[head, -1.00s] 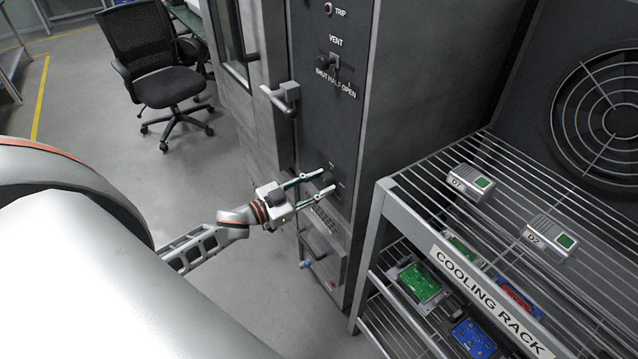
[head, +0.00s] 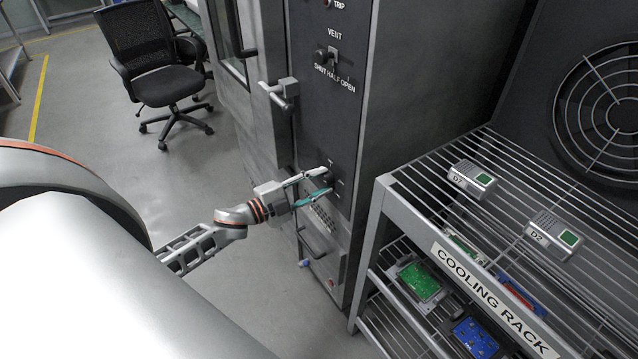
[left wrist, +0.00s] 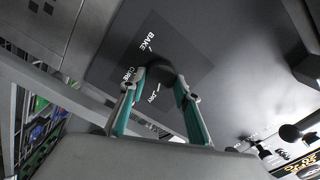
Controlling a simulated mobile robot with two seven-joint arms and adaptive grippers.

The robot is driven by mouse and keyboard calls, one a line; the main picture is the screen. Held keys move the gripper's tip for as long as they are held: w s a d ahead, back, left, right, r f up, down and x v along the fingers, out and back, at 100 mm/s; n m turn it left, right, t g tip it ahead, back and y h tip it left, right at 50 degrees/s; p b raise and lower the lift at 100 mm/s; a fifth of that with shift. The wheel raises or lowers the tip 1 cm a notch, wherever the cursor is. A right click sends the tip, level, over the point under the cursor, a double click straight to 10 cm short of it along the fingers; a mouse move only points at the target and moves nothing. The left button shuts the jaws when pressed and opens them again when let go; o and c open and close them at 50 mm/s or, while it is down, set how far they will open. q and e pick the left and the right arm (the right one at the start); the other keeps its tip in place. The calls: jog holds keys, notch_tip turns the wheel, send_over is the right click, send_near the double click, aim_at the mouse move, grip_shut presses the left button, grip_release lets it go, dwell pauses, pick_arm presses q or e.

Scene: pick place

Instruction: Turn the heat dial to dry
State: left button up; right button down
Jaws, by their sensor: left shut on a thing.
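The heat dial (left wrist: 157,76) is a dark round knob on the oven's dark front panel. In the left wrist view, the labels BAKE, CURE and DRY stand around it. My left gripper (head: 324,181) is shut on the dial, with a fingertip on either side of it; the fingers also show in the left wrist view (left wrist: 158,95). The dial's pointer is hard to make out, so I cannot tell which label it faces. In the head view the fingers largely hide the dial. My right gripper is not in view.
The vent lever (head: 327,55) and a door handle (head: 283,92) stick out from the oven above my gripper. A cooling rack (head: 410,215) with boxes D1 (head: 472,180) and D2 (head: 553,236) stands to the right. An office chair (head: 160,75) stands back left on open floor.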

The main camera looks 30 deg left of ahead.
pick_arm(q)
jog(key=shift+m, duration=0.6)
jog(key=o, duration=1.1)
jog(key=v, duration=1.2)
